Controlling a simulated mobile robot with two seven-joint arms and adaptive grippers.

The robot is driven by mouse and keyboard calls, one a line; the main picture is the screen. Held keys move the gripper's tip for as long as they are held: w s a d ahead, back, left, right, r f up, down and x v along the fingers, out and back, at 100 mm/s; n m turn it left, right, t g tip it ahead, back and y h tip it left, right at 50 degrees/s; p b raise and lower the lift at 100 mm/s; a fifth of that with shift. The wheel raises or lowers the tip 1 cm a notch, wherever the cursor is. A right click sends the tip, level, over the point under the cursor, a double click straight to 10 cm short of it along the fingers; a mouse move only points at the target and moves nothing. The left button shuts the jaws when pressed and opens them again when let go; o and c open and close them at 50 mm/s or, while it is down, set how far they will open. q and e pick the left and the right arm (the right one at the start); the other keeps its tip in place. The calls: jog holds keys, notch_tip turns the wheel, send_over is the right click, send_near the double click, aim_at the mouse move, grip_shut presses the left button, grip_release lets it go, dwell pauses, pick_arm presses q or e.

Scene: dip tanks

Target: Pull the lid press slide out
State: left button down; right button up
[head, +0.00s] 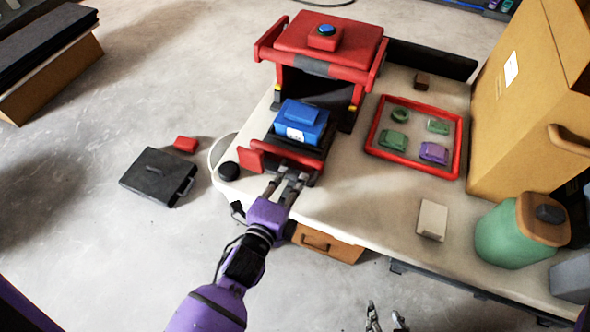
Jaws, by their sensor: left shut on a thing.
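The lid press (330,45) stands on the table, with a red top, a blue button and dark legs. Its slide (283,152), with a red front edge, sticks out at the front. A blue box (301,121) with a white label sits on the slide, in front of the press opening. My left gripper (290,177) is shut on the slide's front, at its handle, which the fingers mostly hide. My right gripper (386,318) is at the bottom edge, below the table front, with its fingers apart and nothing between them.
A red-rimmed tray (374,143) with green and purple pieces lies right of the press. A tall cardboard-coloured box (520,110), a green canister (512,235) and a beige block (432,220) stand further right. A black case (157,178) lies on the floor at left.

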pick_arm(q)
jog(key=shift+v, duration=0.9)
jog(key=shift+f, duration=0.25)
pick_arm(e)
jog(key=shift+s, duration=0.8)
jog(key=shift+w, duration=0.2)
pick_arm(q)
jog(key=c, duration=2.1)
grip_release()
jog(key=shift+o, duration=0.5)
pick_arm(e)
jog(key=shift+w+a+r, duration=0.15)
jog(key=shift+w, duration=0.3)
pick_arm(q)
jog(key=shift+s+a, duration=0.1)
jog(key=shift+s, duration=0.1)
jog(key=v, duration=1.1)
jog(key=shift+s, duration=0.3)
pick_arm(e)
jog(key=shift+s, duration=0.3)
